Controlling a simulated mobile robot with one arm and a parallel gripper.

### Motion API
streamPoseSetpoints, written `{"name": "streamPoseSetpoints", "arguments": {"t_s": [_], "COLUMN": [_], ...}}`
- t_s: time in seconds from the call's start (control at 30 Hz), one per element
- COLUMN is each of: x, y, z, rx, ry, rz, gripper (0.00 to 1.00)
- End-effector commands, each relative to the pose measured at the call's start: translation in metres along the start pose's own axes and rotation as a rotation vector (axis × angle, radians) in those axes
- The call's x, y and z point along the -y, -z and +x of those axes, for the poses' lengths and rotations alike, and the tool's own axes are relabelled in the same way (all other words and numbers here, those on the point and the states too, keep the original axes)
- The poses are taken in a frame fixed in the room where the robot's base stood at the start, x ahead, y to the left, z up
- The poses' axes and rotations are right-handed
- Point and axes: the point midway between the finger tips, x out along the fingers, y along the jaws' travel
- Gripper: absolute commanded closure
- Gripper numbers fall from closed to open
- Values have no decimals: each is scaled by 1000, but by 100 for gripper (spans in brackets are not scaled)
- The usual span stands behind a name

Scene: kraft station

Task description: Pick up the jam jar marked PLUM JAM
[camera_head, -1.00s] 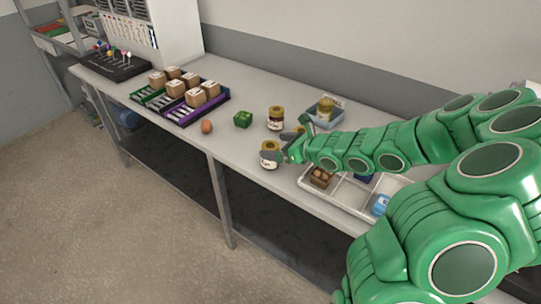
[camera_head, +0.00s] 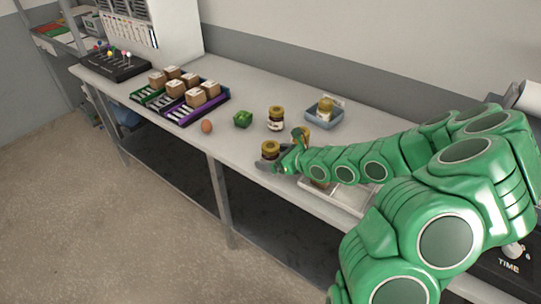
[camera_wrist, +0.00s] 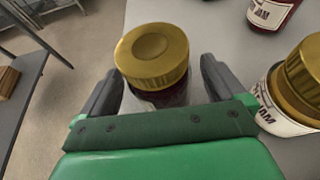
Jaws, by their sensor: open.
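My gripper (camera_head: 268,162) is open near the bench's front edge, low around a jar with a gold lid (camera_head: 271,147). In the wrist view this jar's gold lid (camera_wrist: 153,50) sits between the two open fingers of my gripper (camera_wrist: 160,88); its label is hidden. A second gold-lidded jar (camera_head: 275,121) stands farther back; a third (camera_head: 300,133) is partly hidden behind my gripper. In the wrist view, one jar at the right (camera_wrist: 290,110) and one at the top right (camera_wrist: 270,12) show labels ending in JAM. I cannot read PLUM on any.
A grey-blue bin (camera_head: 327,117) at the back holds another jar. A white divided tray (camera_head: 345,198) lies partly under my arm. Crates with boxes (camera_head: 195,112) stand farther left.

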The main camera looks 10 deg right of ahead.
Motion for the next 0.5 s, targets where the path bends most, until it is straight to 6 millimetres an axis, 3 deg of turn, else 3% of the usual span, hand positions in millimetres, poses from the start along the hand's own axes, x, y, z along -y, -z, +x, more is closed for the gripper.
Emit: {"name": "streamPoseSetpoints", "arguments": {"t_s": [0.43, 0.5], "x": [0, 0], "y": [1, 1], "z": [9, 9], "rx": [-1, -1], "ry": [1, 1], "rz": [0, 0], "gripper": [3, 12]}}
